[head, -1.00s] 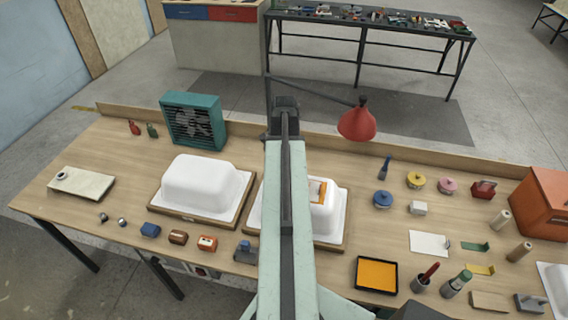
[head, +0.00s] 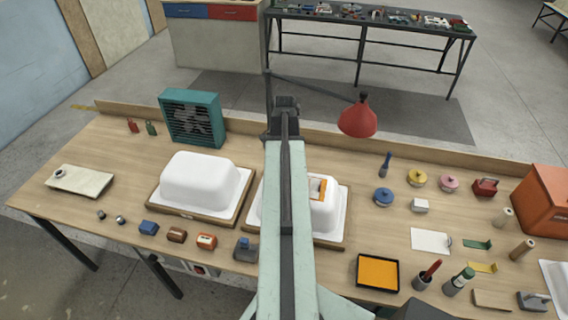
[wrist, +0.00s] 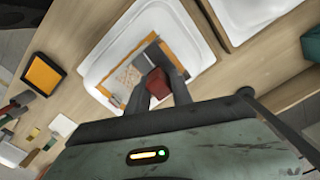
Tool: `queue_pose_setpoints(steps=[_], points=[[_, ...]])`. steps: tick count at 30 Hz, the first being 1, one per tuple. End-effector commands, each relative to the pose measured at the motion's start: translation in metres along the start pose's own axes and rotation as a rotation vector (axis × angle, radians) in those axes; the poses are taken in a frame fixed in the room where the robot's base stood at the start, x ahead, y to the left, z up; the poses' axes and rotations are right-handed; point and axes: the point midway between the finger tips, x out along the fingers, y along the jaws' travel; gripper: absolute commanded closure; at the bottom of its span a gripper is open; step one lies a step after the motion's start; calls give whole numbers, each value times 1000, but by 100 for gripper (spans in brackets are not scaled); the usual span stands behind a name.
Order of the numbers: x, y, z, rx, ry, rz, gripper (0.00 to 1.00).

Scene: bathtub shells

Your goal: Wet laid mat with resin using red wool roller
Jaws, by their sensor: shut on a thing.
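My gripper (wrist: 158,80) is shut on a red block-like thing, seemingly the red wool roller (wrist: 156,84), over the white shell in the wrist view. Its lower side and contact with the surface are hidden. The white shell (wrist: 103,62) bears an orange-edged patch with a pale, mottled mat (wrist: 128,75) inside. In the head view, the shell (head: 325,222) is partly behind my arm, with the patch (head: 318,188) showing to the right of it; my gripper is hidden there. The resin tray (head: 377,272), black with orange fill, stands right of the shell, nearer the front edge.
Another white shell (head: 200,182) stands to the left. A teal fan (head: 192,118) and a red lamp (head: 358,118) stand at the back. Pots, cups, rollers and an orange box (head: 545,203) crowd the right side. Small blocks line the front left.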

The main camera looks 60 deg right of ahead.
Motion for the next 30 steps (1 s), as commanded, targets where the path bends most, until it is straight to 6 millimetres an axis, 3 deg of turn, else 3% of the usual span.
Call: queue_pose_setpoints(steps=[30], points=[[19,0,0,1,0,0,100]])
